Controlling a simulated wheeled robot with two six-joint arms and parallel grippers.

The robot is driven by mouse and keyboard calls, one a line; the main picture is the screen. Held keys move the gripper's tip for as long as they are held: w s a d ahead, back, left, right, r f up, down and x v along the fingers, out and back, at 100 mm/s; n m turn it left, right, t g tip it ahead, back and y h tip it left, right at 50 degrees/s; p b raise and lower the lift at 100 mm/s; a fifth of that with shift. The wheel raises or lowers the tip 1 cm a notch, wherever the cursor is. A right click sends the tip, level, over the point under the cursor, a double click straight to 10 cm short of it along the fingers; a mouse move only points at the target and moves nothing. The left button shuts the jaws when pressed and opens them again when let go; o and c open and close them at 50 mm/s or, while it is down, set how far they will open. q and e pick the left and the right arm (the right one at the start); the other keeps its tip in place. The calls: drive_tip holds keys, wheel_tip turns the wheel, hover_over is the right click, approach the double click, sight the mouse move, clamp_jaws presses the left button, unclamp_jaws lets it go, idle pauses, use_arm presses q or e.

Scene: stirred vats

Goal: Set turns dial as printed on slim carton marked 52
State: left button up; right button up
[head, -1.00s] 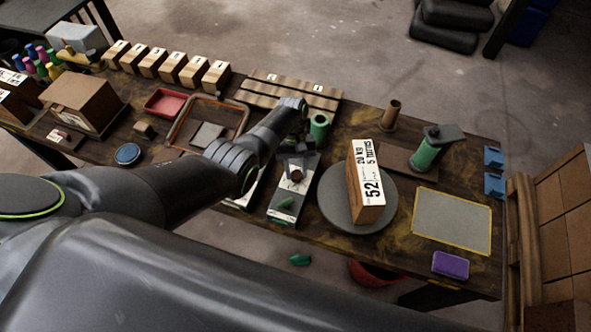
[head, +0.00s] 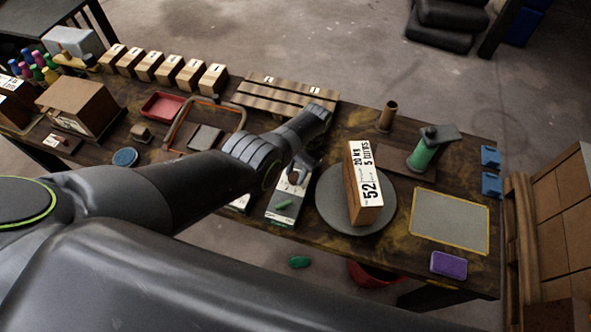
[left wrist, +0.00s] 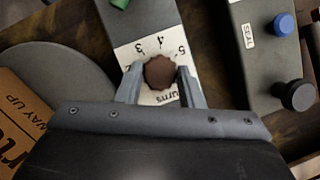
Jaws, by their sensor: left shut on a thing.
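The slim carton (head: 364,186) marked 52 stands on a grey round turntable (head: 330,212). Its white label reads 20 kg and 5 turns. The turns dial is a brown scalloped knob (left wrist: 160,72) on a white scale plate with 3, 4, 5 and the word turns. No pointer on the knob can be made out. My left gripper (left wrist: 160,82) is shut on the knob, one finger on each side. In the head view the left gripper (head: 296,172) is at the panel (head: 281,215) left of the turntable. My right gripper is out of view.
A grey box (left wrist: 263,50) labelled SEAL, with a blue button and a black knob, is beside the dial panel. A green-handled device (head: 423,152), a grey mat (head: 451,221) and a purple block (head: 449,264) are to the right. Several wooden blocks stand at the back left.

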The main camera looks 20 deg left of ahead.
use_arm(q)
drive_tip(key=shift+m+t+y, duration=0.3)
drive_tip(key=shift+m, duration=0.6)
drive_tip(key=o, duration=1)
drive_tip(key=p+v, duration=0.1)
drive_tip(key=v, duration=1.6)
drive_tip(key=shift+d+r, duration=0.2)
